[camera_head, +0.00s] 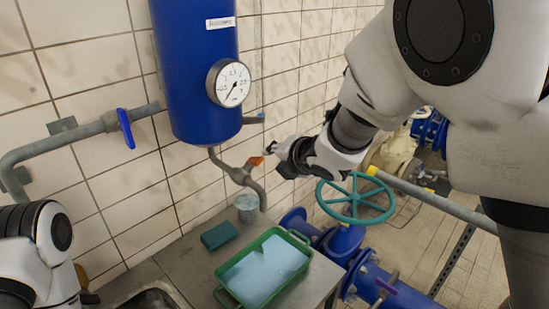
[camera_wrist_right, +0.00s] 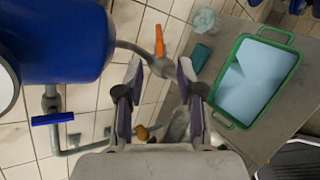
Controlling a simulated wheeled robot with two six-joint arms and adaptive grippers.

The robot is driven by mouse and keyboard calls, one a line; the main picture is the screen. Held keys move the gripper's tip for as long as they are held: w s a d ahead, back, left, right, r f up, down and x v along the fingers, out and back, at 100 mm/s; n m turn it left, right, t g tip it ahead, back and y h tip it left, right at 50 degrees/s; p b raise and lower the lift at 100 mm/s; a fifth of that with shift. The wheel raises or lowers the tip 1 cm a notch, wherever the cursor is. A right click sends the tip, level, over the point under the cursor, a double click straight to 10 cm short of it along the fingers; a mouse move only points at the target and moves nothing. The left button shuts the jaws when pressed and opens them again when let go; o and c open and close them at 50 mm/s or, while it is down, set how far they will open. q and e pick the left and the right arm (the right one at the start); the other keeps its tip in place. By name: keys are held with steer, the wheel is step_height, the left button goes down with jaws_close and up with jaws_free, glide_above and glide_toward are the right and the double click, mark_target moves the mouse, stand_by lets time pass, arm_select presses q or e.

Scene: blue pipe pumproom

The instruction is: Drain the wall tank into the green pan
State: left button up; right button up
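The blue wall tank (camera_head: 197,75) has a label and a round gauge (camera_head: 229,83), its needle pointing low left. A grey drain pipe (camera_head: 228,170) leaves its bottom, with an orange valve handle (camera_head: 256,161). In the wrist view the orange handle (camera_wrist_right: 159,41) stands across the pipe. My right gripper (camera_head: 277,162) is just right of the handle. In the wrist view it is open (camera_wrist_right: 160,77), the handle ahead between the fingertips, not gripped. The green pan (camera_head: 222,292) sits on the table, pale blue inside; no stream shows. My left arm is at lower left; its gripper is not visible.
A blue-handled valve (camera_head: 125,128) is on the left wall pipe, its lever across it. A clear cup (camera_head: 247,207) and a dark green sponge-like block (camera_head: 220,236) stand on the grey table (camera_head: 185,257). A teal handwheel (camera_head: 355,200) and blue pipework are at right.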

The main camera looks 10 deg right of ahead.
steer(key=w+d+f+m+h+b, duration=0.1)
steer(key=w+d+m+h, duration=0.2)
steer(key=d+m, duration=0.5)
steer(key=m+g+y+b, duration=0.35)
steer(key=m+y, duration=0.25)
steer(key=m, duration=2)
glide_toward(254, 157)
step_height(254, 157, down, 3)
steer(key=w+a, duration=0.1)
steer(key=w, duration=0.1)
steer(key=shift+t, duration=0.25)
steer(key=p+x, duration=0.1)
steer(key=x, duration=0.2)
steer(key=p+x, duration=0.1)
steer(key=x, duration=0.2)
steer(key=shift+a+f+p, duration=0.1)
steer(key=shift+a+p, duration=0.3)
steer(key=shift+w+a+f, duration=0.15)
steer(key=shift+w+f, duration=0.15)
steer(key=shift+f, duration=0.05)
steer(key=shift+s+r, duration=0.1)
steer(key=shift+s, duration=0.05)
jaws_close()
